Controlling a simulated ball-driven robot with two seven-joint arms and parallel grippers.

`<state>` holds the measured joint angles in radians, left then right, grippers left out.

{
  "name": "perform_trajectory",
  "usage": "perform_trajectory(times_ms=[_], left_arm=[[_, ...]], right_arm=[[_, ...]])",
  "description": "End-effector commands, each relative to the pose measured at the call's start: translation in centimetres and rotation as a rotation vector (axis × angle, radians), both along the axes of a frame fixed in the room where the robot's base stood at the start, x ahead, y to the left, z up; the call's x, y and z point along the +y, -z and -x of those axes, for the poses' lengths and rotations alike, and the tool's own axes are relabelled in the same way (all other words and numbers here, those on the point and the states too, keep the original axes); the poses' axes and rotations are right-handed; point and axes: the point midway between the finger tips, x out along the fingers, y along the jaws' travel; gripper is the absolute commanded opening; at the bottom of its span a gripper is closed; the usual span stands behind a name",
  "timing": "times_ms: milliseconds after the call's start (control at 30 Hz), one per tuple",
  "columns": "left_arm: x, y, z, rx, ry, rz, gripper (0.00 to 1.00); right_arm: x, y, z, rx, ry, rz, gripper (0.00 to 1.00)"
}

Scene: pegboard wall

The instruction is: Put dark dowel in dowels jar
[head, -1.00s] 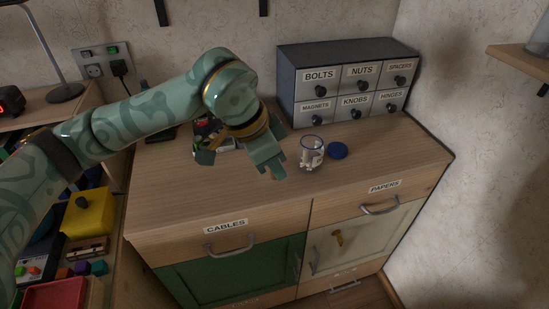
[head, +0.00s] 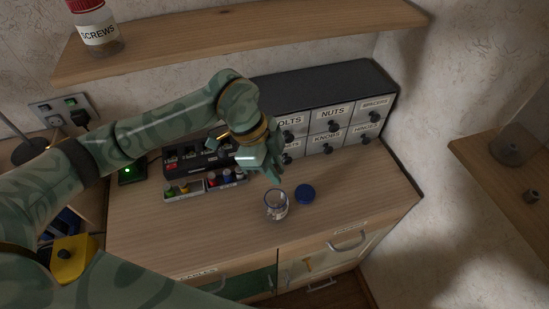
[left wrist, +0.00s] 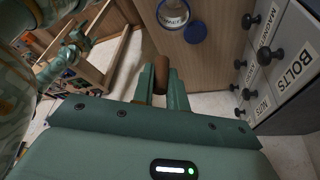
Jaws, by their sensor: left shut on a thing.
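The dowels jar (head: 276,206) is clear glass with a blue rim and stands open on the cabinet top, with pale pieces inside. My left gripper (head: 270,172) is above the cabinet top, just behind and above the jar in the head view. In the left wrist view it is shut on the brown dark dowel (left wrist: 161,72), which sticks out between the fingers. The dowel's end appears apart from the jar.
The blue lid (head: 305,193) lies beside the jar. A labelled drawer unit (head: 330,128) stands behind, and an organizer (head: 185,188) with small coloured items is on the left. A shelf (head: 240,30) with a screws jar (head: 98,35) is above. The front right top is clear.

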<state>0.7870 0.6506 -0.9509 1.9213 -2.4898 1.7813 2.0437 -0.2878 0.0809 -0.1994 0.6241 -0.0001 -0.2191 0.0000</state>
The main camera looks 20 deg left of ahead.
Motion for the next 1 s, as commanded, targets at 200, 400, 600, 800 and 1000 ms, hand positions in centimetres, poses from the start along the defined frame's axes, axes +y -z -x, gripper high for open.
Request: perform_trajectory(times_ms=[200, 400, 600, 800, 1000], left_arm=[[0.1, 0.3, -0.3, 0.0, 0.151, 0.0, 0.0], [0.1, 0.5, -0.3, -0.001, 0.205, 0.0, 0.0], [0.1, 2.1, -0.2, 0.001, 0.205, 0.0, 0.0], [0.1, 4.9, -0.2, 0.002, 0.204, 0.0, 0.0], [0.1, 7.6, -0.2, 0.001, 0.204, 0.0, 0.0]], right_arm=[[0.0, 0.2, 0.6, 0.009, 0.0, 0.001, 0.82], [-0.1, 0.5, 2.2, 0.033, -0.001, 0.003, 0.82], [-0.1, 1.9, 2.1, 0.034, -0.001, 0.002, 0.82], [0.0, 4.3, 1.5, 0.028, -0.001, 0.0, 0.82], [0.0, 6.8, 2.1, 0.04, -0.001, 0.0, 0.82]])
